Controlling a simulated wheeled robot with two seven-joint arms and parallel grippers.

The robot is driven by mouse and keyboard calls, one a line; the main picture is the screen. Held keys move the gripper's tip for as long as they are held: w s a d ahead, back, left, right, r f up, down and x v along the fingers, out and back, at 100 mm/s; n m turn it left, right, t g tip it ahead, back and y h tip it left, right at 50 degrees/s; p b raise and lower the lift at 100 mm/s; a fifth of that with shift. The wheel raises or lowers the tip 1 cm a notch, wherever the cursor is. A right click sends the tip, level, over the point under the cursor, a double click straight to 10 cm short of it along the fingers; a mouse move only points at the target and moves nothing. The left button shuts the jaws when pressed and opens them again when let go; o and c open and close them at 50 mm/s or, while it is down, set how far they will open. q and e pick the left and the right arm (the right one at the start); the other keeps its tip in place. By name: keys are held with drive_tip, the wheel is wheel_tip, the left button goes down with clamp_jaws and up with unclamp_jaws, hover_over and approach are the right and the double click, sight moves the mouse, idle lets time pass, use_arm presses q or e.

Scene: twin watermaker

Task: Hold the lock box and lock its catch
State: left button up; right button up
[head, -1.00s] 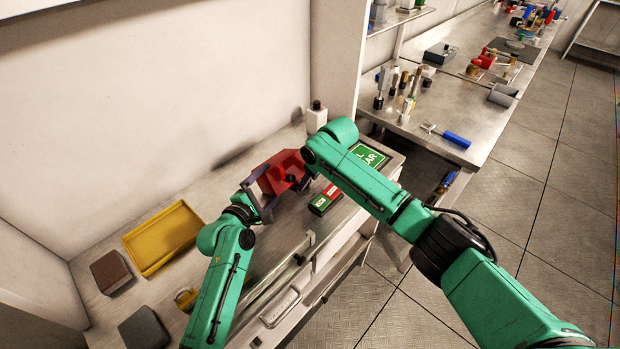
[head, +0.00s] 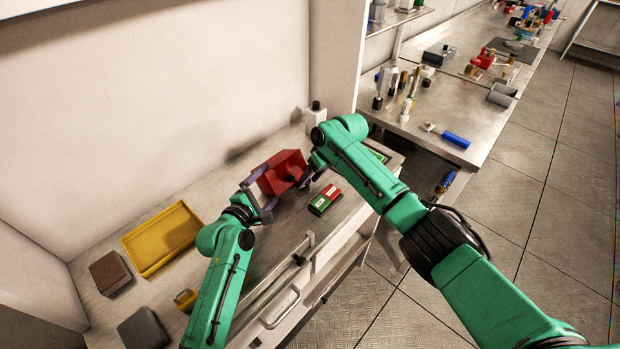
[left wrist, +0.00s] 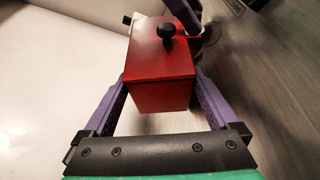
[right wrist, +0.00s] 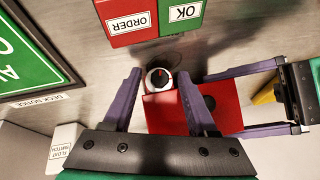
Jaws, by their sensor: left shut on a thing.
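The red lock box (head: 281,171) is held above the bench by my left gripper (head: 266,191). In the left wrist view the box (left wrist: 160,75) sits between the two purple fingers, with a black knob (left wrist: 167,30) on its upper face. My right gripper (head: 309,177) is at the right side of the box. In the right wrist view its fingers (right wrist: 160,77) are spread, with a round white dial with a dark centre and red mark (right wrist: 160,79) between the tips. The dial is at the edge of the red box (right wrist: 170,110). Finger contact with it cannot be told.
A red and green ORDER/OK block (head: 325,199) lies on the bench in front of the box. A yellow tray (head: 162,238), a brown block (head: 110,272), a grey block (head: 143,329) and a yellow padlock-like item (head: 186,299) are at left. A white bottle-like switch (head: 315,116) stands behind.

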drive_tip(key=shift+r, duration=0.1)
drive_tip(key=v, duration=1.2)
drive_tip(key=shift+s+d, duration=0.1)
drive_tip(key=x, duration=1.2)
clamp_jaws()
